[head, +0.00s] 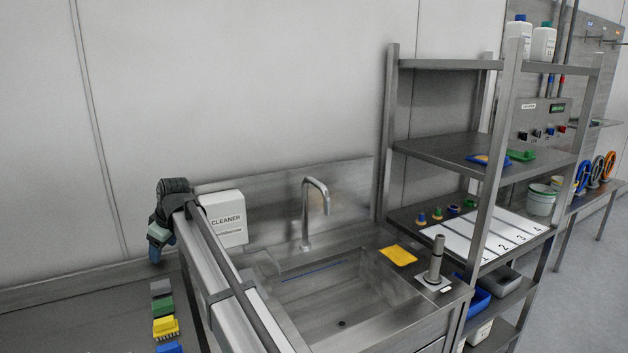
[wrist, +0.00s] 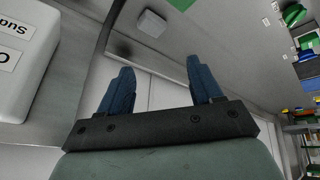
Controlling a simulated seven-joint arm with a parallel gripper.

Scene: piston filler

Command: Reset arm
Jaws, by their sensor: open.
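My gripper (head: 155,255) is at the end of my raised arm, left of the sink in the head view, with its blue fingers pointing down in that picture. In the wrist view my gripper (wrist: 160,82) shows two blue fingers spread apart. The space between them is empty. It touches nothing that I can see. My arm runs from the bottom of the head view up to the gripper and hides part of the counter and the sink's left side.
A white cleaner dispenser (head: 224,218) hangs just right of my wrist. The wall above is bare.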

